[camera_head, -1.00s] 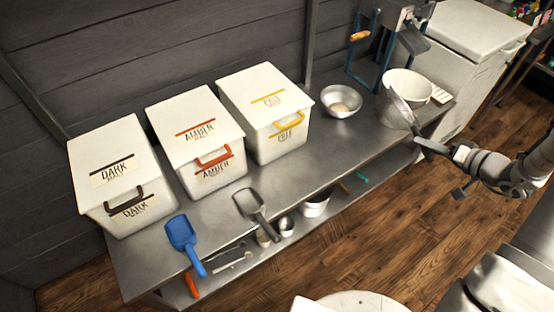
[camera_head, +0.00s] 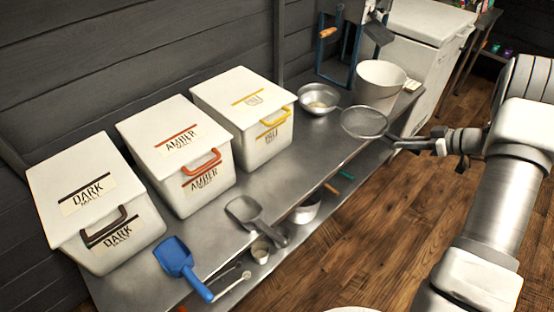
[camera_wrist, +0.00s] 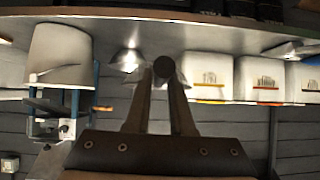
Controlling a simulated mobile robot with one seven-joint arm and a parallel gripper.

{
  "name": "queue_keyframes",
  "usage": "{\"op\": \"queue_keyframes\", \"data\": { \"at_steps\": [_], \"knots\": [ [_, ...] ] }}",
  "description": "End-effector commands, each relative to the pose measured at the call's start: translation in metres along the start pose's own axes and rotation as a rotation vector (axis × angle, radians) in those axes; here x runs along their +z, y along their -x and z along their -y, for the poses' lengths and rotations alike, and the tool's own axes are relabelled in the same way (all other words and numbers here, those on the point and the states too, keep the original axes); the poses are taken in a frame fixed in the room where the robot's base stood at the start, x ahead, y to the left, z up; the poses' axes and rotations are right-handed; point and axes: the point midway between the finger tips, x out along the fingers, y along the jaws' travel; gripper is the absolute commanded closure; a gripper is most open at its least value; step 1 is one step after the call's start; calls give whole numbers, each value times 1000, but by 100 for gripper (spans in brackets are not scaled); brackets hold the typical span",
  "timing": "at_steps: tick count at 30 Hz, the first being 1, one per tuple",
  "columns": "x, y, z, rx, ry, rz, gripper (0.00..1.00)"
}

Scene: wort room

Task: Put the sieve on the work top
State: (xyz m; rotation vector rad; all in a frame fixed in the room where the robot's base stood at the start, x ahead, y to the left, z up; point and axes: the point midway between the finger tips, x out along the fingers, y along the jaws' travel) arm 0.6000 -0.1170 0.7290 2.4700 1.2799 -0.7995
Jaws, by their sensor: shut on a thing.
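The sieve (camera_head: 365,122), a round mesh bowl with a handle, is in the head view, near the right end of the steel work top (camera_head: 300,168). My gripper (camera_head: 430,144) is shut on its handle, beyond the front edge of the work top. The mesh bowl overlaps the work top, just in front of the white bucket, with its rim facing up. I cannot tell whether it touches the surface. In the wrist view my gripper (camera_wrist: 161,80) closes on the round dark handle end (camera_wrist: 164,68); the mesh is hidden there.
A metal bowl (camera_head: 318,99) and a white bucket (camera_head: 380,86) stand behind the sieve. Three lidded malt bins, dark (camera_head: 95,205), amber (camera_head: 177,155) and yellow-handled (camera_head: 243,119), line the wall. Grey (camera_head: 256,220) and blue (camera_head: 181,266) scoops lie at the front edge. Bare steel shows between bowl and grey scoop.

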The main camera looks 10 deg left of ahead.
Motion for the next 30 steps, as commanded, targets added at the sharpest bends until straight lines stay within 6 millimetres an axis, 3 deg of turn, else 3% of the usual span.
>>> {"op": "queue_keyframes", "data": {
  "at_steps": [4, 7, 15, 21, 26, 30],
  "knots": [
    [-1, -2, 0, -1, 4, -1, 100],
    [0, -15, 5, -4, 3, -1, 100],
    [-1, -81, 28, -5, 3, 0, 100],
    [-2, -119, 40, -2, 3, -1, 100],
    [-2, -130, 43, 0, 1, -1, 100],
    [9, -138, 43, 0, -1, 0, 100]
  ]
}}
